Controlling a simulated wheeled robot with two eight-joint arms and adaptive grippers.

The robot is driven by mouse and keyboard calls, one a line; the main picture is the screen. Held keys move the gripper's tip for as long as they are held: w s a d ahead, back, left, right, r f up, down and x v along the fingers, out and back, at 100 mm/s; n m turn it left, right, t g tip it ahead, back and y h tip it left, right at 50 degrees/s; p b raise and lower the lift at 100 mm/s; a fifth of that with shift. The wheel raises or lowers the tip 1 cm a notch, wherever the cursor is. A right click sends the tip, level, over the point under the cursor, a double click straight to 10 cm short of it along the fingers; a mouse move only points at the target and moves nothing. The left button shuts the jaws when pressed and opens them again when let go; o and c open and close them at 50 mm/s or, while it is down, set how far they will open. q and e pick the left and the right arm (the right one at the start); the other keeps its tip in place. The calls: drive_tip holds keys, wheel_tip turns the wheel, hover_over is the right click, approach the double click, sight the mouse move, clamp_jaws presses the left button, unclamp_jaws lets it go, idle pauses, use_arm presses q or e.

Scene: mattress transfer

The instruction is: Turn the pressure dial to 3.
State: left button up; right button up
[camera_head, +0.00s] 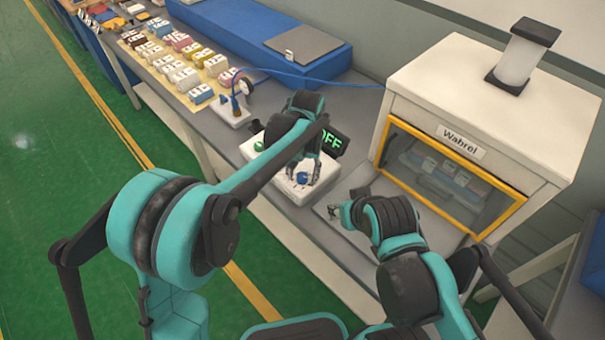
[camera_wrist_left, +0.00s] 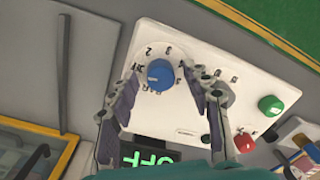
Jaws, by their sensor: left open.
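The pressure dial is a blue knob (camera_wrist_left: 160,73) on a white control box (camera_wrist_left: 183,40), with numbers around it in the left wrist view. In the head view the blue knob (camera_head: 303,178) shows at the box's front. My left gripper (camera_wrist_left: 168,82) is open, its two fingers on either side of the knob; I cannot tell whether they touch it. It also shows in the head view (camera_head: 303,172) above the box. The knob's pointer mark is too small to read. My right gripper (camera_head: 338,210) hangs over the grey plate right of the box; its jaws are unclear.
A display reading OFF (camera_head: 331,143) stands behind the box. The box carries a green button (camera_wrist_left: 271,105) and a red button (camera_wrist_left: 247,143). A white Wabrol cabinet (camera_head: 484,110) with a yellow-framed window stands right. Small packages (camera_head: 187,77) lie at the bench's far left.

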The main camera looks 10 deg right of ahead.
use_arm(q)
clamp_jaws()
idle(0.3)
drive_tip(key=m+p, duration=0.1)
drive_tip(key=m, duration=0.2)
drive_tip(key=shift+r+m, duration=0.1)
drive_tip(key=shift+m, duration=0.3)
drive_tip(key=m+p, duration=0.1)
drive_tip(key=m, duration=0.4)
drive_tip(key=shift+m, duration=0.3)
drive_tip(key=m+p, duration=0.1)
drive_tip(key=m, duration=0.4)
drive_tip(key=shift+h, duration=0.3)
drive_tip(key=m, duration=0.5)
drive_tip(key=shift+p, duration=0.35)
drive_tip(key=shift+m, duration=0.3)
